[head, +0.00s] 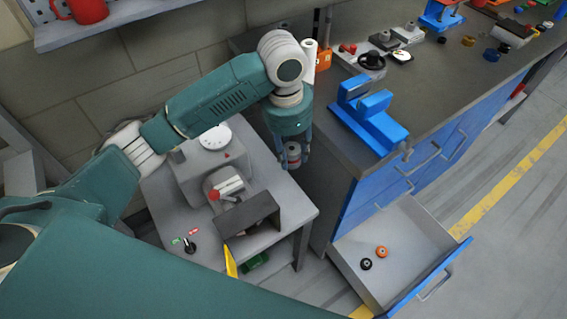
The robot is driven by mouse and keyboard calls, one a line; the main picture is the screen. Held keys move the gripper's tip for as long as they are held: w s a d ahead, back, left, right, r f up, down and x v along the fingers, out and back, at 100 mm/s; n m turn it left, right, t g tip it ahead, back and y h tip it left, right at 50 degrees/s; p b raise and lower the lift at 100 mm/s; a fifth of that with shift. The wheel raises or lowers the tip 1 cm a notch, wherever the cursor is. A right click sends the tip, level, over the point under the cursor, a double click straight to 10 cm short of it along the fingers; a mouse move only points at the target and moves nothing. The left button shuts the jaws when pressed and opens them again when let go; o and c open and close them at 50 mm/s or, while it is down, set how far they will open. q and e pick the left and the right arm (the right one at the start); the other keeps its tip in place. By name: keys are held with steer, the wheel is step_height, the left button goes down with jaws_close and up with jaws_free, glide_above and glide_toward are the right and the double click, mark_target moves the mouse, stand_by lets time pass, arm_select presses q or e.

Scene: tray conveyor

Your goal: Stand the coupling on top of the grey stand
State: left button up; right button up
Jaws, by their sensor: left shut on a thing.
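My left gripper (292,160) points down and is shut on a small grey cylinder with a reddish band, which looks like the coupling (293,152). The fingers partly hide it. It is held in the gap between the grey-topped table and the workbench, near the table's right side. On the table, a grey block-like body (187,178) carries a white dial; I cannot tell for sure whether this is the grey stand. My right gripper is not in view.
The grey-topped table (291,212) also bears a dark angled box (262,222), a red-and-white part (228,188) and a black knob (190,246). The workbench (440,91) holds a blue vise (372,118). An open drawer (409,235) juts out below right.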

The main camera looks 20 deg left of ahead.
arm_select(q)
step_height(320, 180, down, 20)
steer(key=shift+s+r, duration=0.15)
steer(key=shift+r, duration=0.1)
steer(key=shift+c, duration=0.2)
steer(key=shift+f, duration=0.15)
steer(key=o, duration=1.3)
steer(key=shift+o, duration=0.2)
step_height(320, 180, up, 12)
steer(key=shift+s+a, duration=0.35)
steer(key=shift+s, duration=0.1)
